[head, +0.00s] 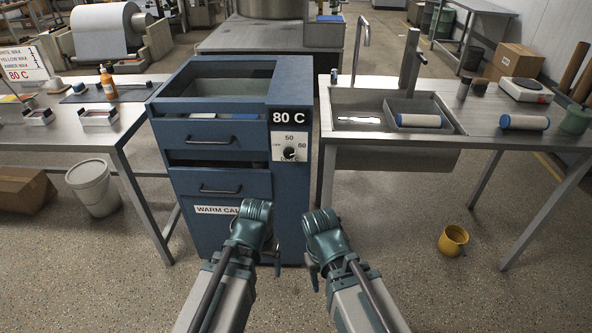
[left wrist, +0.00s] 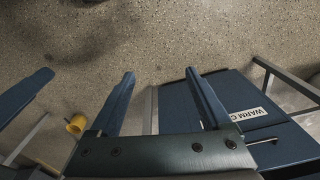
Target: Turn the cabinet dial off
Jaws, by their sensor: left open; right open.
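The blue cabinet (head: 222,190) stands in front of me, a little left of centre in the head view. Its dial (head: 289,153) is a small black knob on a white plate marked with 50 and 80, at the upper right of the front. A black sign above it reads 80 C (head: 284,118). The small pointer is hard to read. My left gripper (head: 258,222) is open and empty, low before the cabinet's lower right. My right gripper (head: 322,228) is open and empty beside it. Both are below the dial and apart from it. The left wrist view shows the cabinet front (left wrist: 232,92), not the dial.
A metal sink table (head: 480,125) with rollers stands close on the cabinet's right. A workbench (head: 110,128) stands on its left. A white bucket (head: 93,188) and yellow mug (head: 453,240) are on the floor. The floor before the cabinet is otherwise open.

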